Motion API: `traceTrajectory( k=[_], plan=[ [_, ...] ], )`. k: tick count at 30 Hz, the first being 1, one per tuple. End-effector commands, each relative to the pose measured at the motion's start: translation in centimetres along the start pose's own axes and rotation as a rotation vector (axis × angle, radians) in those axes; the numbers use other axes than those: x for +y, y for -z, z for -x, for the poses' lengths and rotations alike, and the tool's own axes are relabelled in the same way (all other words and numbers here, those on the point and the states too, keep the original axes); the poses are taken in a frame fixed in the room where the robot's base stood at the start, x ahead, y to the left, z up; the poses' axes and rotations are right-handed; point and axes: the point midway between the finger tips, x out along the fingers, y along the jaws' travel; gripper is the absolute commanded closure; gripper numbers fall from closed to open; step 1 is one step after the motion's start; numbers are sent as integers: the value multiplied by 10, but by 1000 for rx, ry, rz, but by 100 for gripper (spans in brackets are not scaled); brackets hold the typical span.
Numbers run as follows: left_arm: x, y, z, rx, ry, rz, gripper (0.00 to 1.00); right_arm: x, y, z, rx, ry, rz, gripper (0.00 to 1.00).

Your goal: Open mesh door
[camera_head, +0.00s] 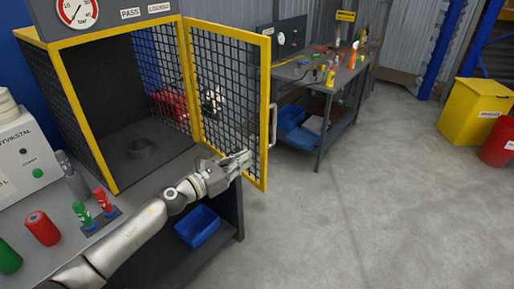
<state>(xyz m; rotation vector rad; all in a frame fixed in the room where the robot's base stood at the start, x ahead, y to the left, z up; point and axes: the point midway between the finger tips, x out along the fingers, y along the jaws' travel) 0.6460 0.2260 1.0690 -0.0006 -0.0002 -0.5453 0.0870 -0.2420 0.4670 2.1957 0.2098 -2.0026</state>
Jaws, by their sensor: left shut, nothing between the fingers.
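The mesh door (265,90), a yellow frame with black mesh, stands swung out from the yellow-framed cage (85,120). Its hinged side is at the cage's post, and the cage front is uncovered. A pale bar handle (273,125) sticks out on the far side of its free edge. My left gripper (246,158) is shut and empty, at the lower part of the door near the free edge, on the side facing me. Whether it touches the mesh I cannot tell. My right gripper is not in view.
A dark ring (142,148) sits on the cage floor. Red and green cylinders (42,228) stand on the bench at left. A blue bin (197,226) is on the lower shelf. A cluttered workbench (322,82) stands behind the door.

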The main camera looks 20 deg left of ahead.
Motion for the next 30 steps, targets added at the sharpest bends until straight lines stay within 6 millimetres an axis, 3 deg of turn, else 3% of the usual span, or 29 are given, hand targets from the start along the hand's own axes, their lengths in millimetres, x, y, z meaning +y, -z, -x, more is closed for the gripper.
traceTrajectory(
  k=[6, 12, 30],
  plan=[
    [0, -3, -36, -2, -1, 3, 100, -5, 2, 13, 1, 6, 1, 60],
    [1, -1, -53, -1, -2, 2, 100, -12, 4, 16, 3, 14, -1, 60],
    [0, 0, -59, 0, -5, 0, 100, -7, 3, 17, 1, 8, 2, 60]
  ],
)
